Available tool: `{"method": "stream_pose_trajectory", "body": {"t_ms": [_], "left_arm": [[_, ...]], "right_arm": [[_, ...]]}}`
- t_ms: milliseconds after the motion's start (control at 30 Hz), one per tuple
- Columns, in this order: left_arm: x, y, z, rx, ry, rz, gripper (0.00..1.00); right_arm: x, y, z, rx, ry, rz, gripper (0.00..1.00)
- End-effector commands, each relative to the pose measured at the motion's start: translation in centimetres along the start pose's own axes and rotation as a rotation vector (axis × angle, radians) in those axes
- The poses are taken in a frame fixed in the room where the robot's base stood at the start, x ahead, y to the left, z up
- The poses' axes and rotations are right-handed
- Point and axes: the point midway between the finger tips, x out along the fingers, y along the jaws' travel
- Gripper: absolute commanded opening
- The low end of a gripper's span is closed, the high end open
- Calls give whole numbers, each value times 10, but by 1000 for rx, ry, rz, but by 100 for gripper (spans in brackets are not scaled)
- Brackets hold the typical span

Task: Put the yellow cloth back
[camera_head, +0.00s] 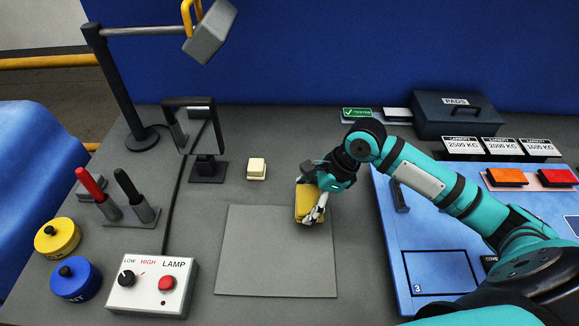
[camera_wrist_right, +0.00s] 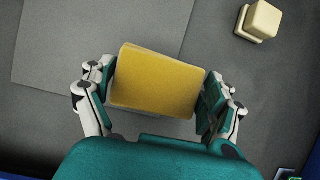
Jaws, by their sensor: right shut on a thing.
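The yellow cloth (camera_head: 305,202) is a folded block, seen at the middle of the table in the head view. My right gripper (camera_head: 312,200) is shut on it, near the upper right part of the grey mat (camera_head: 260,270). In the right wrist view the cloth (camera_wrist_right: 157,82) sits between the two fingers of my right gripper (camera_wrist_right: 155,90), one on each side. I cannot tell whether the cloth touches the surface below. My left gripper is not in view.
A small cream block (camera_head: 257,168) stands left of my right gripper. A blue tray (camera_head: 390,235) with orange and red pads lies at right. A dark PADS case (camera_head: 460,115) is behind it. A lamp control box (camera_head: 152,285), markers and a mirror stand at left.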

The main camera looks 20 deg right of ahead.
Motion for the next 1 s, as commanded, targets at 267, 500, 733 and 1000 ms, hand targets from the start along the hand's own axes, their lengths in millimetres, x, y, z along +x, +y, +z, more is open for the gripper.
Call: {"method": "stream_pose_trajectory", "body": {"t_ms": [267, 500, 733, 1000], "left_arm": [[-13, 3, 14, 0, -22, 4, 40], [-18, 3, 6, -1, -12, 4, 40], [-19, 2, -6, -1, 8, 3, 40], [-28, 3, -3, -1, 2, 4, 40]], "right_arm": [[8, -75, 4, 4, -3, -2, 48], [17, -128, 3, 2, -1, 0, 48], [22, -145, 1, -1, 0, 1, 48], [48, -144, -12, 1, 1, 2, 48]]}}
